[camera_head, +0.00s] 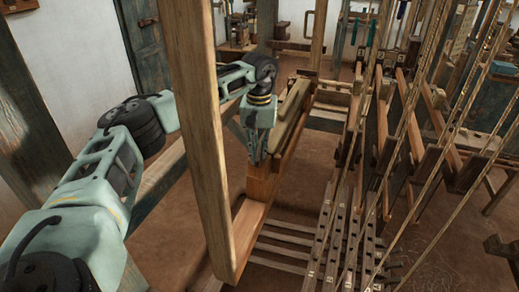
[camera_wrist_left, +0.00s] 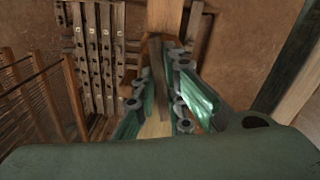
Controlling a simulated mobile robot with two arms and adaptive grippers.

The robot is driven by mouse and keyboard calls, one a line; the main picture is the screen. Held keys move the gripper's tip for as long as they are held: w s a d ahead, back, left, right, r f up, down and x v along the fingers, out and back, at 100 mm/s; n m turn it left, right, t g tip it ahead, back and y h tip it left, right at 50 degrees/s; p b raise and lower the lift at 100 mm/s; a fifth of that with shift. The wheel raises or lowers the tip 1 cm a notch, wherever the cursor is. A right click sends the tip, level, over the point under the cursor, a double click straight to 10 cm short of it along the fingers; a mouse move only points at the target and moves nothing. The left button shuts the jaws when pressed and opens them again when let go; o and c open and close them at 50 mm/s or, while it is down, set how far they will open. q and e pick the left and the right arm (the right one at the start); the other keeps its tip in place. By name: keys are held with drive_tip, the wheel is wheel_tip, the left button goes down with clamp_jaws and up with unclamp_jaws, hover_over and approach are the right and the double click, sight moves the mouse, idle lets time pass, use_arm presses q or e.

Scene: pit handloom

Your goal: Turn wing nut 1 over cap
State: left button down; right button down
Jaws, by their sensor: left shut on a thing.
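My left gripper (camera_head: 256,158) points down at the near end of a pale wooden cap bar (camera_head: 293,107) on the loom's batten. In the left wrist view my left gripper (camera_wrist_left: 160,50) has its green fingers on both sides of a narrow wooden piece (camera_wrist_left: 156,72), and it is shut on it. I cannot make out wing nut 1 as a separate part; the fingers may hide it. My right gripper is not in view.
A tall wooden post (camera_head: 200,130) stands close in front of my left arm. Slanting cords and wooden bars fill the right side. Dark perforated treadles (camera_head: 335,235) lie below, also seen in the left wrist view (camera_wrist_left: 97,50). Some bare floor (camera_head: 310,190) shows beside the batten.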

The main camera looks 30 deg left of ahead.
sight(259, 150)
use_arm(q)
drive_tip(key=shift+a+r+m, duration=0.1)
drive_tip(key=shift+r+m, duration=0.05)
drive_tip(key=shift+m, duration=1.15)
drive_tip(key=c, duration=1.8)
unclamp_jaws()
drive_tip(key=shift+r, duration=0.35)
wheel_tip(259, 150, up, 11)
drive_tip(key=shift+r, duration=0.1)
